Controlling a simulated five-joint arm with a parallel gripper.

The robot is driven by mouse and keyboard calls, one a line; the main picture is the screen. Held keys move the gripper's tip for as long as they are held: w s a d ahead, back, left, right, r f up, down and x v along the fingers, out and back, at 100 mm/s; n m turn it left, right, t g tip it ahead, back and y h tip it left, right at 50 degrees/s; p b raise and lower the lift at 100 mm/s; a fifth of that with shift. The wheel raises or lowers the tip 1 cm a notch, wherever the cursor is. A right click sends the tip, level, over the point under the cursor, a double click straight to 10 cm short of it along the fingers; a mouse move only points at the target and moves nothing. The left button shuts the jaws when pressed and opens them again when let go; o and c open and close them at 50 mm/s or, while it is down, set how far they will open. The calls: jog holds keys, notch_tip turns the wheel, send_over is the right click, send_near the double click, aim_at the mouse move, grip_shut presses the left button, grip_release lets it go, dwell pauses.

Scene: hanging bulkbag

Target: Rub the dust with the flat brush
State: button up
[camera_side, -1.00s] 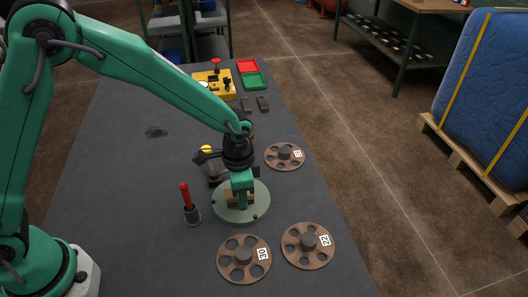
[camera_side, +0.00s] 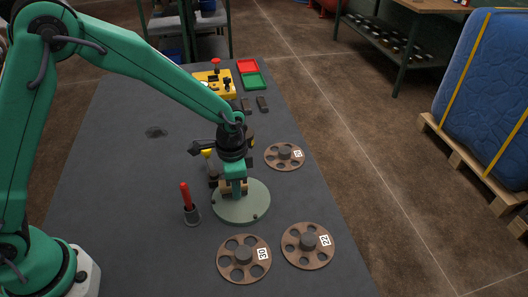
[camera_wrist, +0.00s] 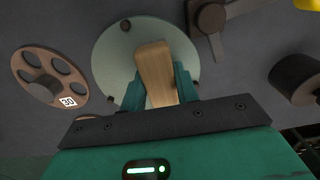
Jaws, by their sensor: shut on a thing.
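My gripper (camera_wrist: 158,90) is shut on a flat wooden brush (camera_wrist: 154,70), seen between the two green fingers in the wrist view. In the side view the brush (camera_side: 226,189) is small and partly hidden by my gripper (camera_side: 234,186). My gripper is over the rear left part of a round pale green disc (camera_side: 243,204), which also shows in the wrist view (camera_wrist: 112,58). Whether the brush touches the disc is unclear. No dust shows clearly on the disc.
Brown spoked wheels lie right and in front: one marked 30 (camera_side: 231,265), one marked 22 (camera_side: 295,250), another behind (camera_side: 285,156). A holder with a red-handled tool (camera_side: 186,195) stands left of the disc. A yellow box (camera_side: 211,82) and red (camera_side: 248,66) and green trays (camera_side: 254,81) are behind.

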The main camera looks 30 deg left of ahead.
jog(key=shift+w+a, duration=0.8)
notch_tip(320, 180, up, 8)
jog(key=shift+d, duration=0.15)
dwell(0.4)
